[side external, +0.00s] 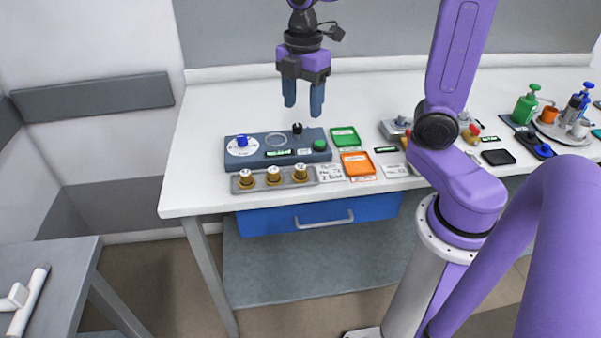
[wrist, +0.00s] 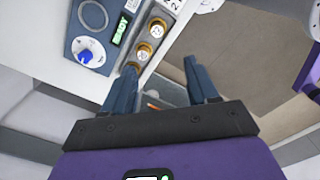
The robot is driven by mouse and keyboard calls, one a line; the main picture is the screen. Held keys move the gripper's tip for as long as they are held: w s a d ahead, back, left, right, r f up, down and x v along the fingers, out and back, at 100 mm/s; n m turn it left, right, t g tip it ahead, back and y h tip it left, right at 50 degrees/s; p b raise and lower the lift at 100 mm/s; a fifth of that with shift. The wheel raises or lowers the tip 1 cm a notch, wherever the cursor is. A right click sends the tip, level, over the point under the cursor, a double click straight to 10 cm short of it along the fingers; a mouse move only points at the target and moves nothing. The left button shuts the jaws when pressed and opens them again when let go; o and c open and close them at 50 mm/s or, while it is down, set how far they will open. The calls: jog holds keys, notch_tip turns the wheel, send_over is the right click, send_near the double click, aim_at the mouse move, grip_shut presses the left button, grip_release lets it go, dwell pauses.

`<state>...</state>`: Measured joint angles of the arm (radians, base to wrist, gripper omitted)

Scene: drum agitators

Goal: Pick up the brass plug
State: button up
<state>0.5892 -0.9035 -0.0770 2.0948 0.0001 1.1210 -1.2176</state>
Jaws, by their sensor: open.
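Three brass plugs stand in a row on a grey metal strip (side external: 318,177) at the table's front left: a left plug (side external: 246,178), a middle plug (side external: 273,174) and a right plug (side external: 299,171). Their tops carry pale marks too small to read surely. In the wrist view, one plug (wrist: 156,29) and another plug (wrist: 143,50) show clearly; the third (wrist: 131,68) is partly hidden by a finger. My gripper (side external: 303,107) is open and empty, fingers pointing down, well above the table behind the plugs. It also shows in the wrist view (wrist: 160,66).
A blue-grey panel (side external: 265,161) with a blue knob (side external: 242,140), black knob (side external: 297,128) and green button (side external: 319,145) stands directly behind the strip. A green tray (side external: 344,130) and orange tray (side external: 343,157) lie to the right. The table behind the panel is clear.

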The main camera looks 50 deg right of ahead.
jog(key=w+d, duration=0.1)
send_over(300, 167)
jog(key=d, duration=0.1)
jog(key=f, duration=1.1)
jog(key=shift+w+d+f, duration=0.1)
jog(key=shift+w+f, duration=0.15)
jog(key=shift+f, duration=0.05)
jog(key=f, duration=0.2)
jog(key=a+f, duration=0.1)
jog(key=f, duration=0.1)
jog(key=shift+s, duration=0.35)
jog(key=shift+f, duration=0.75)
jog(key=shift+w, duration=0.1)
grip_shut()
